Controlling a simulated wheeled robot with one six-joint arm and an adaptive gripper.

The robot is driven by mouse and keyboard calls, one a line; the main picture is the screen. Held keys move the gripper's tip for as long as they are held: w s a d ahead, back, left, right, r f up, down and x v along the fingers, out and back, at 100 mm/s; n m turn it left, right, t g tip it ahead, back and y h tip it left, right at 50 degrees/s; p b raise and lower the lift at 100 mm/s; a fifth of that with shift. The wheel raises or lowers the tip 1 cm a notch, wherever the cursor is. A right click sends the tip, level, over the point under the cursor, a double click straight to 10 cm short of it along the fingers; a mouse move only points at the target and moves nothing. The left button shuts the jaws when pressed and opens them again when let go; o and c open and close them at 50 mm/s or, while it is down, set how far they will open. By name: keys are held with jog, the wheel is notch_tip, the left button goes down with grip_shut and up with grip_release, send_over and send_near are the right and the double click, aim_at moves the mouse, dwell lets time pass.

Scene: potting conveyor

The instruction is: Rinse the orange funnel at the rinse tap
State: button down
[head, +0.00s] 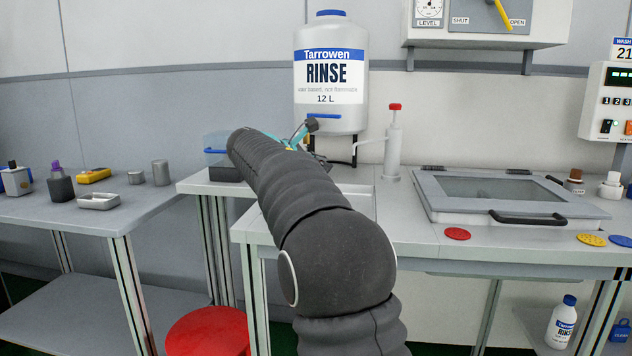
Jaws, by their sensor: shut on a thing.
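The rinse tap (312,124) is at the bottom of the large white RINSE jug (331,75), with a blue lever. My gripper (291,140) shows only in small part, as teal pieces past the far end of my arm, just left of and below the tap. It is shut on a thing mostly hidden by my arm. A small yellow-orange bit (290,148) between the teal pieces looks like part of the orange funnel. The rest of the funnel is hidden. I cannot tell whether it is directly under the tap or whether water runs.
A blue-rimmed clear bin (213,150) stands left of my arm. A white pump with a red top (393,145) and a lidded grey box (505,195) stand to the right. A side table (130,215) holds small bottles and tins. A red stool (205,330) stands below.

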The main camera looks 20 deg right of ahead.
jog(key=shift+d, duration=0.15)
jog(key=shift+w+d+p, duration=0.1)
jog(key=shift+d+p, duration=0.35)
dwell(0.3)
jog(key=s+d+b, duration=0.1)
jog(key=s+b, duration=0.2)
jog(key=s, duration=0.4)
jog(key=shift+s+d+b, duration=0.35)
jog(key=shift+s, duration=0.05)
dwell(1.4)
jog(key=s+d+r+p, duration=0.1)
jog(key=s+r+p, duration=0.1)
jog(key=s+r, duration=0.2)
jog(key=shift+s, duration=0.45)
jog(key=shift+d+r, duration=0.1)
dwell(0.7)
